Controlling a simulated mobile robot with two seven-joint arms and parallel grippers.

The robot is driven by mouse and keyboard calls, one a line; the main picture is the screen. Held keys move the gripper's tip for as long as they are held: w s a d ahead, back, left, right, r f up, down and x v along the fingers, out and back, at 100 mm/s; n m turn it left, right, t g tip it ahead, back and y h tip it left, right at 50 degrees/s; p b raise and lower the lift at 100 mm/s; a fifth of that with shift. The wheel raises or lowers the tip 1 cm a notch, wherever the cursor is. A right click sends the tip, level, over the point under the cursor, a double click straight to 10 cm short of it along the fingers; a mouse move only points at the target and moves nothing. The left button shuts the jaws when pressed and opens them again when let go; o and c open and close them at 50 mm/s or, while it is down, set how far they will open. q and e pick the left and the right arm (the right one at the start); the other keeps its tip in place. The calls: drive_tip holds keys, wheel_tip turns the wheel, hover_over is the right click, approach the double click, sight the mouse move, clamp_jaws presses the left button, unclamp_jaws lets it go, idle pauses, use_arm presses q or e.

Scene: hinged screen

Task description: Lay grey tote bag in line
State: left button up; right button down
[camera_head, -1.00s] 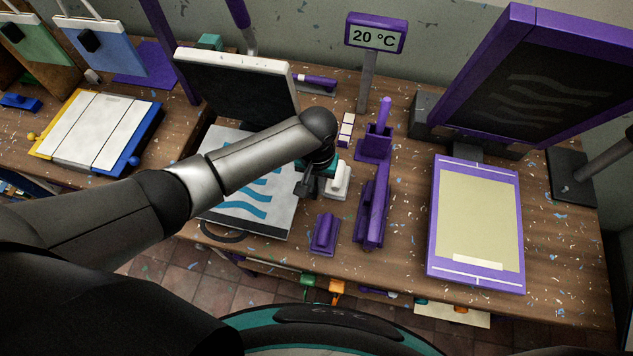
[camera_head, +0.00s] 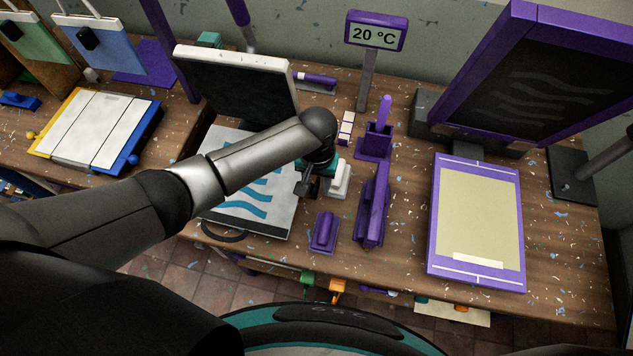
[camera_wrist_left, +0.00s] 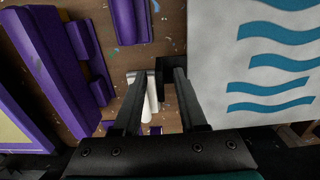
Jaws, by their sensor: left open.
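The grey tote bag (camera_head: 280,222) with blue wavy stripes lies flat on the table in the head view, in front of a raised white-framed dark screen (camera_head: 240,85). Its dark handle (camera_head: 222,234) loops at the near edge. My arm covers part of the bag. The bag also shows at the right of the left wrist view (camera_wrist_left: 222,55). My left gripper (camera_head: 305,186) is open, just right of the bag. In the left wrist view its fingers (camera_wrist_left: 156,85) point down beside the bag's edge, with a small white object (camera_wrist_left: 150,106) below and between them. My right gripper is not in view.
Purple blocks and holders (camera_head: 371,210) stand right of the gripper. Farther right are a purple-framed board (camera_head: 474,280) and a raised purple screen (camera_head: 545,80). A temperature sign (camera_head: 376,33) stands behind. A white board (camera_head: 92,130) lies at left. Bare table shows near the front right.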

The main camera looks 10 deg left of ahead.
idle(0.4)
use_arm(q)
wheel_tip(320, 180, up, 2)
drive_tip(key=p, duration=0.2)
drive_tip(key=shift+r+p, duration=0.25)
drive_tip(key=shift+p, duration=0.15)
drive_tip(key=shift+r, duration=2.25)
